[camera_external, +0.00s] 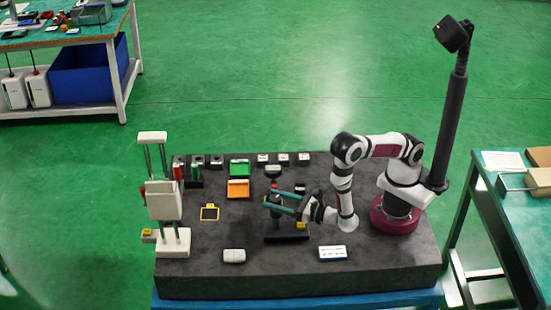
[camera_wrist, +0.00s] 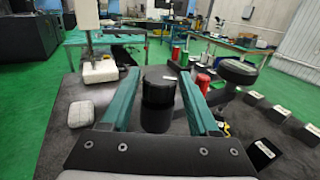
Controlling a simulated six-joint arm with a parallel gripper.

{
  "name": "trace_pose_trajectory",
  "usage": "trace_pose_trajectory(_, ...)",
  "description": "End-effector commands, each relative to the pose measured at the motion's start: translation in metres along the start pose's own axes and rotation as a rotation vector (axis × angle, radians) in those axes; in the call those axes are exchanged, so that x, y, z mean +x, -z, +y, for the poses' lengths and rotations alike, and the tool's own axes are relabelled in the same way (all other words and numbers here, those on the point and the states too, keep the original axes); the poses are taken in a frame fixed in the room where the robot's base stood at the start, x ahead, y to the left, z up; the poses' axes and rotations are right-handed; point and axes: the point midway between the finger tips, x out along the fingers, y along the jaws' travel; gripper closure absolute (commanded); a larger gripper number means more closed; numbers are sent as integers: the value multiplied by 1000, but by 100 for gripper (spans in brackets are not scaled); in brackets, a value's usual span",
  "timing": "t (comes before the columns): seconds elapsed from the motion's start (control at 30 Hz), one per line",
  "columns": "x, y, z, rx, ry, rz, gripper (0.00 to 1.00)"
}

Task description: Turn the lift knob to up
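The lift knob appears to be the black round knob (camera_wrist: 158,88) with a small pale mark on top, in the wrist view. It stands upright between the teal fingers of my gripper (camera_wrist: 159,72), with a gap visible on each side. In the external view my gripper (camera_external: 271,199) reaches left, level, over a black base (camera_external: 286,232) with a yellow part on it. The fingers are apart, one on each side of the knob. I cannot read which setting the knob's mark points to.
A white column device (camera_external: 165,200) stands at the left of the dark slab. A white rounded block (camera_external: 234,256) and a white labelled box (camera_external: 332,253) lie near the front. Green and orange trays (camera_external: 239,188) and several small blocks sit behind. A black round-topped post (camera_wrist: 238,70) stands right of my fingers.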

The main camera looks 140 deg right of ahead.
Motion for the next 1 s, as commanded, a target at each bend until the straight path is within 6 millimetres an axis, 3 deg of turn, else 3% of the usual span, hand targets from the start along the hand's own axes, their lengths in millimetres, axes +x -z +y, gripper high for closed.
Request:
trace_pose_trajectory(0.07,0,0,0,0,0,0,23)
trace_pose_trajectory(0.33,-1,0,0,-1,-1,1,23)
trace_pose_trajectory(0.47,-13,1,2,-3,-5,3,23)
trace_pose_trajectory(0.57,-36,1,2,-4,-10,3,23)
trace_pose_trajectory(0.8,-112,0,2,-2,-14,2,23)
trace_pose_trajectory(1.0,-150,0,2,0,-7,1,23)
